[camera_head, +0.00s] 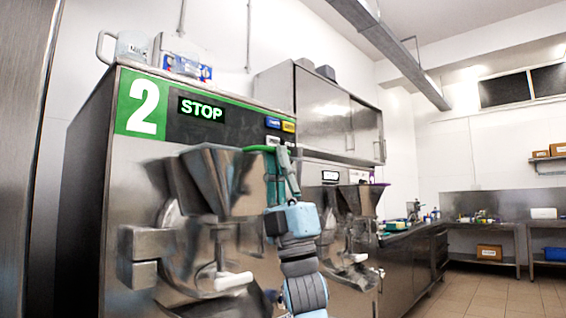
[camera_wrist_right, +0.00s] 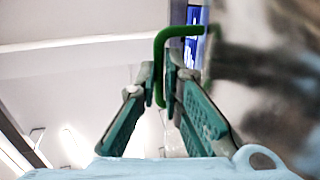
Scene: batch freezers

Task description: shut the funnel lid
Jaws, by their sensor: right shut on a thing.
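The steel funnel (camera_head: 235,182) sits on the front of the machine marked 2. A green lid handle (camera_head: 258,148) shows at the funnel's upper right, and it also shows in the right wrist view (camera_wrist_right: 181,31), bent and joined to a blurred steel surface (camera_wrist_right: 265,75). My right gripper (camera_head: 285,160) is at this handle; in the wrist view (camera_wrist_right: 163,80) its green-padded fingers are shut on the handle's long leg. The gripper partly hides the funnel's right side, and I cannot tell the lid's exact angle. My left gripper is not in view.
The number 2 machine (camera_head: 135,170) stands close in front, with a white-handled lever (camera_head: 232,281) below the funnel. A second machine's funnel (camera_head: 358,200) is just right of my right arm. Steel counters (camera_head: 410,235) run to the back; open floor (camera_head: 490,290) lies at right.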

